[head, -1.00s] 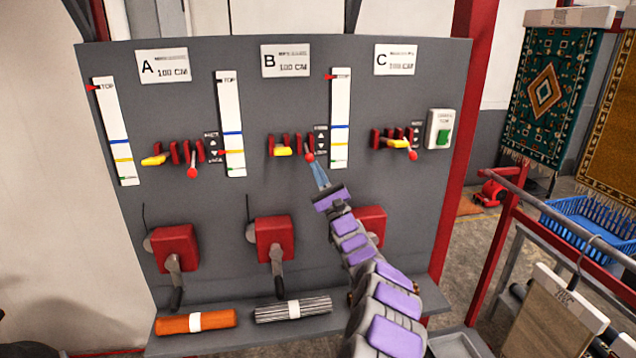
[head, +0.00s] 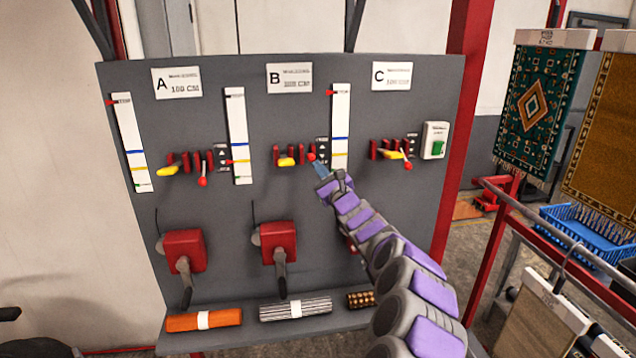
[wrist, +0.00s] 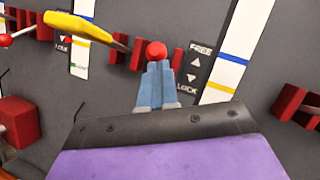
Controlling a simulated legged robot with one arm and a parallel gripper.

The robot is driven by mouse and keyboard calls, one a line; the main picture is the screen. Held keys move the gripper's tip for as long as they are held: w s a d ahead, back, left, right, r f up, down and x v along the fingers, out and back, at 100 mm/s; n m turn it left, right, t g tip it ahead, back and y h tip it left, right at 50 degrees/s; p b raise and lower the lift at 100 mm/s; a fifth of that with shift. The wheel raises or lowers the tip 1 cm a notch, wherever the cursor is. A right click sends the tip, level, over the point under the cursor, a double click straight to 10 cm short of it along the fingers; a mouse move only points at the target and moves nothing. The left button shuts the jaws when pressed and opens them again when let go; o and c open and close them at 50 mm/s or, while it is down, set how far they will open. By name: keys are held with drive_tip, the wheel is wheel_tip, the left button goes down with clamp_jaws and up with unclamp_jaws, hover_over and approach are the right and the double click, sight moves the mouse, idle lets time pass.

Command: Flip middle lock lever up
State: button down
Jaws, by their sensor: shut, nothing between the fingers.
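The middle lock lever's red ball (head: 311,157) is on station B, beside the FREE/LOCK label (head: 322,150). It sits about level with its red blocks, while the red balls of station A (head: 203,182) and station C (head: 407,166) hang lower. My gripper (head: 320,168) is shut and empty, just below and right of the B ball. In the wrist view, the shut fingertips (wrist: 156,66) are right under the ball (wrist: 156,50); I cannot tell whether they touch. The lever's shaft is mostly hidden.
A yellow lever (head: 286,161) sticks out left of the B ball, and its handle (wrist: 78,27) is close in the wrist view. Red crank boxes (head: 278,243) stand below. Rolls (head: 295,308) lie on the ledge. A metal rail (head: 530,212) stands at right.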

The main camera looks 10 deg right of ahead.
wheel_tip(320, 180, up, 3)
drive_tip(key=m+g+h+p, duration=0.1)
drive_tip(key=g+p, duration=0.1)
drive_tip(key=p, duration=0.3)
drive_tip(key=shift+w+f, duration=0.15)
drive_tip(key=shift+f, duration=0.05)
drive_tip(key=shift+r, duration=0.1)
